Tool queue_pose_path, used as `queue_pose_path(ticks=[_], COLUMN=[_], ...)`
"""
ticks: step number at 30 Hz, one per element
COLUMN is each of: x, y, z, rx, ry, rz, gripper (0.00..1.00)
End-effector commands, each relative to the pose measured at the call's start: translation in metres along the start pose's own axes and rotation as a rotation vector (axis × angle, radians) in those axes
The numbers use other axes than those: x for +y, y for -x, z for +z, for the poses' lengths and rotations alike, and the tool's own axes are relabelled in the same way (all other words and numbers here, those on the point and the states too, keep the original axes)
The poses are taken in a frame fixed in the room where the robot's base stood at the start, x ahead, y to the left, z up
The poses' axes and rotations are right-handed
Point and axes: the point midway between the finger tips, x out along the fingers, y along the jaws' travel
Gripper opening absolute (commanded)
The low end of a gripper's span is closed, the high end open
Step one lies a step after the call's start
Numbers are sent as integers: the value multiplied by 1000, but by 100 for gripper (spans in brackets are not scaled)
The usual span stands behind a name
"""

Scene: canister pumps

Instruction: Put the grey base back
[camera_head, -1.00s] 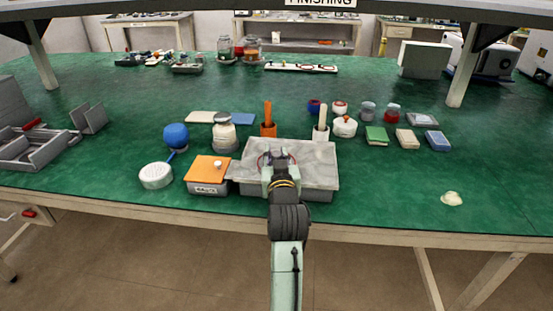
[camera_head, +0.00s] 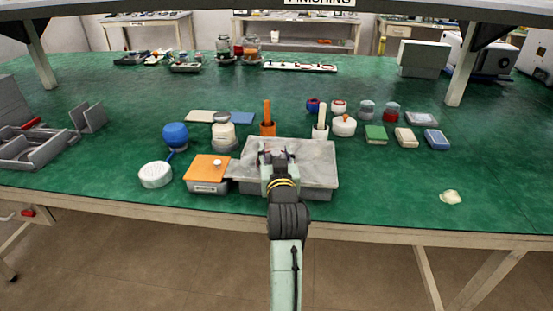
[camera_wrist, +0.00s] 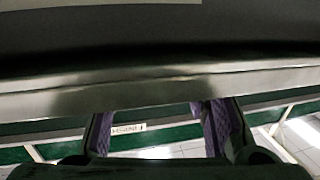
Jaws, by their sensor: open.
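My gripper (camera_head: 276,155) is open over the grey bin (camera_head: 320,172) near the front edge of the green table. Nothing shows between its fingers in the head view. In the wrist view my two fingers (camera_wrist: 165,130), with purple inner faces, stand apart below a blurred dark surface with a pale metallic edge (camera_wrist: 150,90). I cannot tell which piece is the grey base. A jar with a grey top (camera_head: 223,134) stands behind the bin to the left. Two small canisters with grey tops, one clear (camera_head: 367,110) and one red (camera_head: 391,114), stand at the right.
An orange-lidded box (camera_head: 207,172) sits close to the bin's left side. Orange (camera_head: 267,122) and white (camera_head: 320,125) holders stand behind the bin. The table's right front is mostly clear, with a pale scrap (camera_head: 450,197).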

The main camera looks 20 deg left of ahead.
Motion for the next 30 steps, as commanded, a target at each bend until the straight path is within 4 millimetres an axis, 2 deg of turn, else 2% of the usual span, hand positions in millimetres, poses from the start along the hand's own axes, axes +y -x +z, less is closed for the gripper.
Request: queue_pose_path(ticks=[5, 14, 16, 30], x=[1, 1, 0, 0], y=[19, 92, 94, 115], z=[0, 0, -8, -5], rx=[2, 3, -7, -3], ry=[1, 1, 1, 1], rz=[1, 2, 0, -1], gripper=[43, 43, 43, 43])
